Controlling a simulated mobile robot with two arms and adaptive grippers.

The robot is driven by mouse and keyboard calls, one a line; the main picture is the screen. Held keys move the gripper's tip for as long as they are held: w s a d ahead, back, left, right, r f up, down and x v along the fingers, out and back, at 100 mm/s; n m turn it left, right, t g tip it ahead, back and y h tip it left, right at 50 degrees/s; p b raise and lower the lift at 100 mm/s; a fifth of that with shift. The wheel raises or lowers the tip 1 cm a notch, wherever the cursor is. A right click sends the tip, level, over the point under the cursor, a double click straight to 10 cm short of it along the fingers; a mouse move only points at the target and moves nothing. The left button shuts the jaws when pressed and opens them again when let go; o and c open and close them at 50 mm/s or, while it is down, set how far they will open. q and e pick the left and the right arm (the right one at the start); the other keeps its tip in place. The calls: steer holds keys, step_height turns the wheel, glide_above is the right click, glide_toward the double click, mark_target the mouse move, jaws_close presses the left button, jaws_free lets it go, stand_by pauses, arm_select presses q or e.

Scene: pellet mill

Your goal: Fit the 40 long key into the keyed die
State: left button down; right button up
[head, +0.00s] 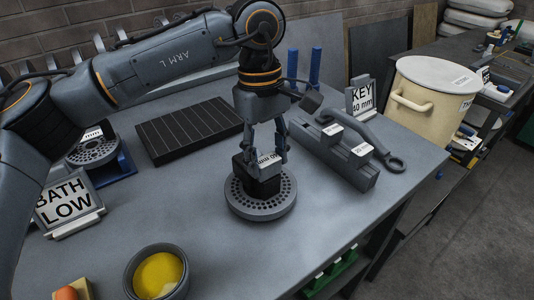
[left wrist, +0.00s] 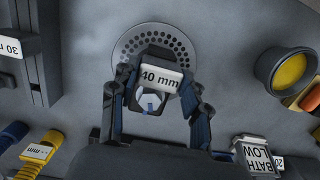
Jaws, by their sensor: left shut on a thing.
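The 40 mm key (head: 257,182) is a dark block with a white label. It also shows in the left wrist view, where its label reads "40 mm" (left wrist: 160,79). My left gripper (head: 262,158) is shut on it, one finger on each side, and points down. The keyed die (head: 262,210) is a round grey disc with a ring of holes, lying on the bench right under the key. The die also shows in the left wrist view (left wrist: 130,48), partly hidden by the key. I cannot tell how deep the key sits in the die's middle. My right gripper is not in view.
A grey block rack (head: 335,160) with labelled pieces and a wrench (head: 388,158) lies to the right. A "KEY 40 mm" sign (head: 361,97) stands behind. A black grooved tray (head: 188,130), a "BATH LOW" sign (head: 65,205) and a yellow-filled bowl (head: 157,273) are on the left.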

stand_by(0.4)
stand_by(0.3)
arm_select(q)
steer(key=shift+c, duration=0.5)
jaws_free()
steer(key=shift+w+a+r+p, duration=0.15)
steer(key=shift+r+p, duration=1.05)
steer(key=shift+r, duration=0.55)
steer(key=shift+w+a+r+p, duration=0.15)
steer(key=shift+r+p, duration=1)
steer(key=shift+r, duration=0.6)
steer(key=shift+f, duration=0.1)
